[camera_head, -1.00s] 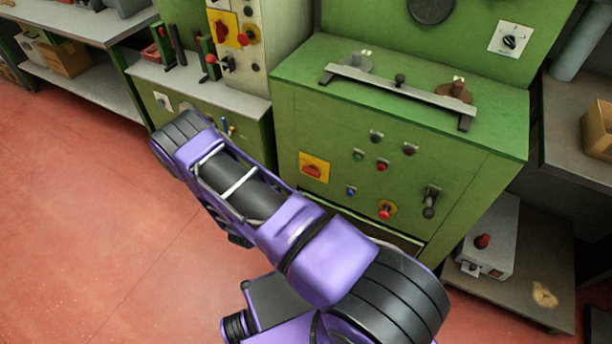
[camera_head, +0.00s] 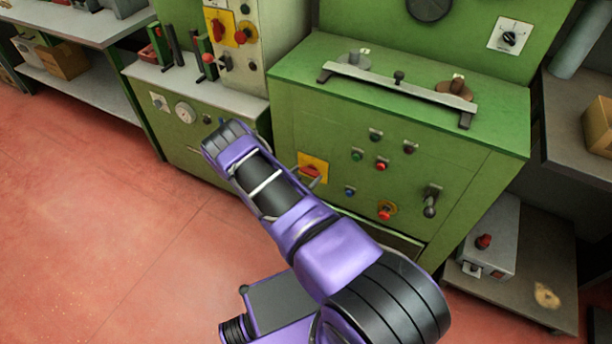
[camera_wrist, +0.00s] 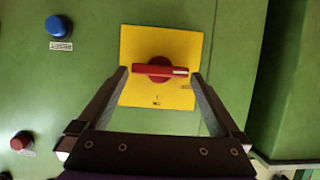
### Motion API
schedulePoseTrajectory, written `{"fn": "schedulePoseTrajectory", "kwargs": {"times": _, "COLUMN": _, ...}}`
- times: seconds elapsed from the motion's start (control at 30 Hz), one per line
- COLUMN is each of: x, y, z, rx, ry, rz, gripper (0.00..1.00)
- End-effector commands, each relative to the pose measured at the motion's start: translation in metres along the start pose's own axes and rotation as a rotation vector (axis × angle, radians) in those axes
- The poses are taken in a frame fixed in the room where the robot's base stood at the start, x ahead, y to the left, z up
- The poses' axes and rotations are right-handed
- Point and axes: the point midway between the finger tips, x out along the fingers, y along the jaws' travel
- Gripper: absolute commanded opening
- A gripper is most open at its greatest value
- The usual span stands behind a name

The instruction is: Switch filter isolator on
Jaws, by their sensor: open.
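A red rotary handle (camera_wrist: 160,70) sits on a yellow plate (camera_wrist: 160,101) on the green cabinet front. In the wrist view the handle lies horizontally, and the small marks on the plate are too blurred to read. My gripper (camera_wrist: 160,74) is open, with one fingertip near each end of the handle; I cannot tell whether they touch it. In the head view the yellow plate (camera_head: 320,161) is on the cabinet's left part, partly covered near my gripper, which is mostly hidden behind my arm.
A blue button (camera_wrist: 58,26) and a red button (camera_wrist: 21,141) are beside the plate. A lever (camera_head: 431,201) stands out at the cabinet's right. A left panel carries another red-on-yellow switch (camera_head: 216,29). The red floor at left is clear.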

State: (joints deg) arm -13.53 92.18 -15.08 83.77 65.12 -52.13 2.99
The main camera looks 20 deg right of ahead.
Motion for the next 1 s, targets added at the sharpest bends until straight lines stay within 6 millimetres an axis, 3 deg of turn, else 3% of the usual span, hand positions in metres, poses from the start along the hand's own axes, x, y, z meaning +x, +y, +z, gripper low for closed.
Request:
{"fn": "schedulePoseTrajectory", "kwargs": {"times": 0.13, "x": -0.0002, "y": 0.0001, "z": -0.0001, "rx": 0.0, "ry": 0.0, "rz": 0.0, "gripper": 0.96}}
{"fn": "schedulePoseTrajectory", "kwargs": {"times": 0.4, "x": -0.0004, "y": 0.0001, "z": 0.0, "rx": 0.001, "ry": 0.0, "rz": 0.0, "gripper": 0.48}}
{"fn": "schedulePoseTrajectory", "kwargs": {"times": 0.5, "x": -0.0004, "y": 0.0001, "z": 0.0, "rx": 0.001, "ry": 0.0, "rz": 0.001, "gripper": 0.34}}
{"fn": "schedulePoseTrajectory", "kwargs": {"times": 1.0, "x": -0.0002, "y": 0.0042, "z": 0.0004, "rx": 0.149, "ry": -0.001, "rz": -0.058, "gripper": 0.34}}
